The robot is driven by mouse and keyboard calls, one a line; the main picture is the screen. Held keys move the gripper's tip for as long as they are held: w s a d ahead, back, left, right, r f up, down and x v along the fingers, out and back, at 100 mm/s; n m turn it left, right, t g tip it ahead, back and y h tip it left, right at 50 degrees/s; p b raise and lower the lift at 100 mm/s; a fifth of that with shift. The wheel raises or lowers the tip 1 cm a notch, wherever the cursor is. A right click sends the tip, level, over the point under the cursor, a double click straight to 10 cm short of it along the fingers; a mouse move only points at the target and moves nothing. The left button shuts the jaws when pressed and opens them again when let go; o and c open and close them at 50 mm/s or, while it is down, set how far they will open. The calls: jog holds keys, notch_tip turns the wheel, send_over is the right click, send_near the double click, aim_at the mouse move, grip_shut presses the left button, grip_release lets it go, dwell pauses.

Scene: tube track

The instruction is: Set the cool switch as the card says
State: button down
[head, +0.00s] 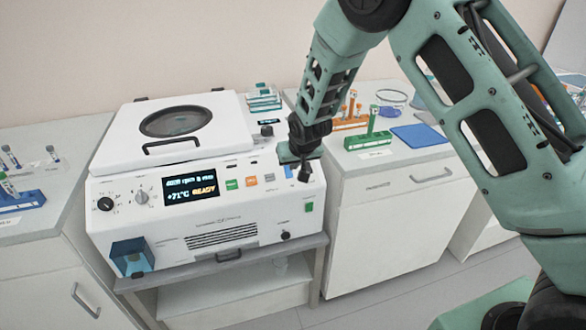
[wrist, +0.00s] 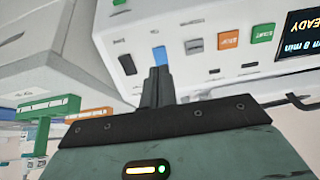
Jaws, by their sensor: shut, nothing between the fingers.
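The white centrifuge (head: 215,235) stands on a low bench, its front panel facing me. A blue switch (head: 289,171) is at the panel's right end; in the wrist view it (wrist: 160,53) shows just past my fingertips. A dark rocker switch (wrist: 127,64) sits beside it. I cannot read which one is labelled cool. My gripper (head: 304,178) is shut and empty in front of these switches; its fingers also show in the wrist view (wrist: 158,73). I cannot tell whether they touch the panel. I cannot make out a legible card.
The lit display (head: 191,189) reads READY and +71°C. Green (head: 232,184) and orange (head: 251,181) buttons and two knobs (head: 142,197) are left of the switches. The lid (head: 175,122) is closed. Tube racks (head: 368,140) stand on the right counter.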

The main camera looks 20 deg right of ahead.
jog(key=s+b+v, duration=0.1)
jog(key=v, duration=0.7)
jog(key=shift+s+f, duration=0.2)
jog(key=shift+f, duration=0.2)
jog(key=s+a+r+n+g+y, duration=0.1)
jog(key=s+a+r, duration=0.15)
jog(key=s, duration=0.45)
jog(key=s+a+r+n+g, duration=0.1)
jog(key=s+a+n+g, duration=0.15)
jog(key=s, duration=0.45)
jog(key=s+a+r+n+g+y, duration=0.1)
jog(key=s+a, duration=0.3)
jog(key=s, duration=0.3)
jog(key=s+d+r+n+g, duration=0.1)
jog(key=s, duration=0.6)
jog(key=s+d+r+n+g+h, duration=0.1)
jog(key=s+n, duration=0.1)
jog(key=s, duration=0.6)
